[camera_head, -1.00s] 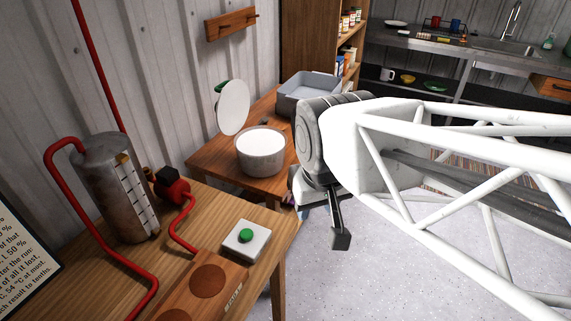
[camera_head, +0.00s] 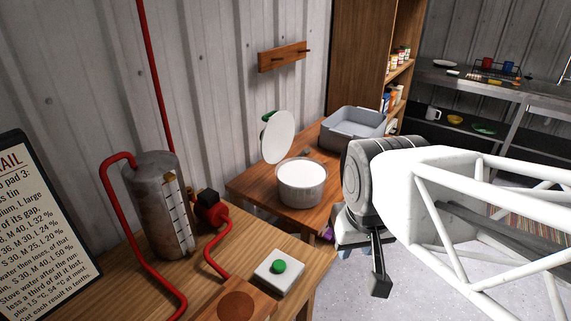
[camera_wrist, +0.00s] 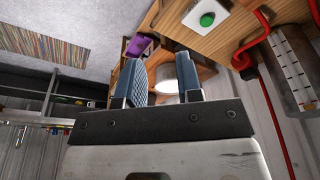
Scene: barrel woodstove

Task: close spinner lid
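The spinner is a pale grey round bowl (camera_head: 302,186) with a white inside, standing on the low wooden table in the head view. Its white disc lid (camera_head: 279,137) with a green knob stands raised, tilted up at the bowl's far left edge. My gripper (camera_wrist: 161,70) shows two blue-grey fingers apart with nothing held between them in the wrist view. Part of the white spinner (camera_wrist: 168,84) shows beyond and between the fingers there. In the head view my gripper is mostly hidden below my wrist, right of the bowl and apart from it.
A grey bin (camera_head: 354,128) stands behind the bowl. Nearer left, a workbench (camera_head: 240,255) holds a metal tank (camera_head: 155,205), red pipes and a white box with a green button (camera_head: 279,267). A purple thing (camera_wrist: 140,46) lies by the table. Floor is clear at right.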

